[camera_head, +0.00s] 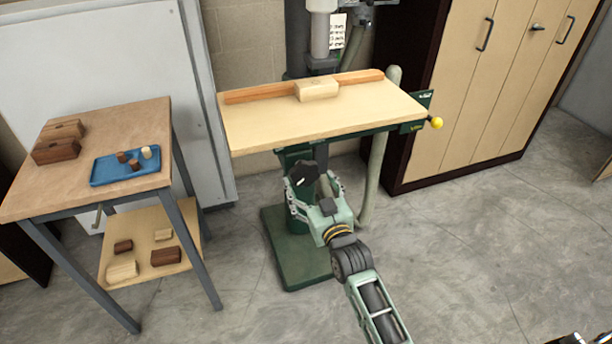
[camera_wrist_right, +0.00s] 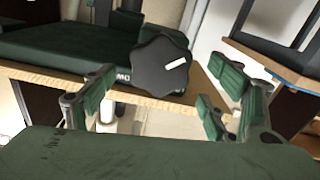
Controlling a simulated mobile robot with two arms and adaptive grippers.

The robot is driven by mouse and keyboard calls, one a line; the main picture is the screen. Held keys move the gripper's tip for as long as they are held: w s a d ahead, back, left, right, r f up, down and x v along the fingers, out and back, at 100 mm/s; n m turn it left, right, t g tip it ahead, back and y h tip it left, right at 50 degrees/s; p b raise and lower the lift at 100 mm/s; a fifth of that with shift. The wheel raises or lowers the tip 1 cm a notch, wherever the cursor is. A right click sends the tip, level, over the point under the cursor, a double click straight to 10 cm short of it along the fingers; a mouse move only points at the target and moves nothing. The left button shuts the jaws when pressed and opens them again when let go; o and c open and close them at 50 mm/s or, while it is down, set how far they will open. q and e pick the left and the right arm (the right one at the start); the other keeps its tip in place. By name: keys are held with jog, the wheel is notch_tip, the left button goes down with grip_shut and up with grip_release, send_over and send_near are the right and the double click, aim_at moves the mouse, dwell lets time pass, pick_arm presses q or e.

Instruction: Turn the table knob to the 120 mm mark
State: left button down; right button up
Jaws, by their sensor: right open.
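The black lobed table knob (camera_head: 303,177) is under the front of the machine table (camera_head: 365,118). In the right wrist view the knob (camera_wrist_right: 152,72) has a white pointer line on its face, running toward the upper right of that picture. My right gripper (camera_head: 314,190) is open in front of the knob, with fingers toward either side of it. In the wrist view the fingers (camera_wrist_right: 165,95) stand left and right of the knob, and I see no clear contact. No 120 mm mark can be read. My left gripper is not in view.
A wooden block (camera_head: 317,89) rests by the orange-brown fence (camera_head: 262,95) on the machine table. A yellow ball handle (camera_head: 436,122) sticks out at its right. At left, a side table (camera_head: 40,196) holds a blue tray (camera_head: 110,178) and several blocks. A cabinet (camera_head: 480,85) stands at right.

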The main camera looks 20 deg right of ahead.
aim_at(307, 176)
jog(key=shift+w, duration=1.95)
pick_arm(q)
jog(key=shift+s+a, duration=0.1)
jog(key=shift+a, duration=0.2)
pick_arm(e)
jog(key=c, duration=1.1)
jog(key=shift+r+n+p, duration=0.1)
jog(key=shift+n+p, duration=0.4)
jog(key=shift+n, duration=0.8)
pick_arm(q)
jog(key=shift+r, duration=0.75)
pick_arm(e)
jog(key=shift+n, duration=0.7)
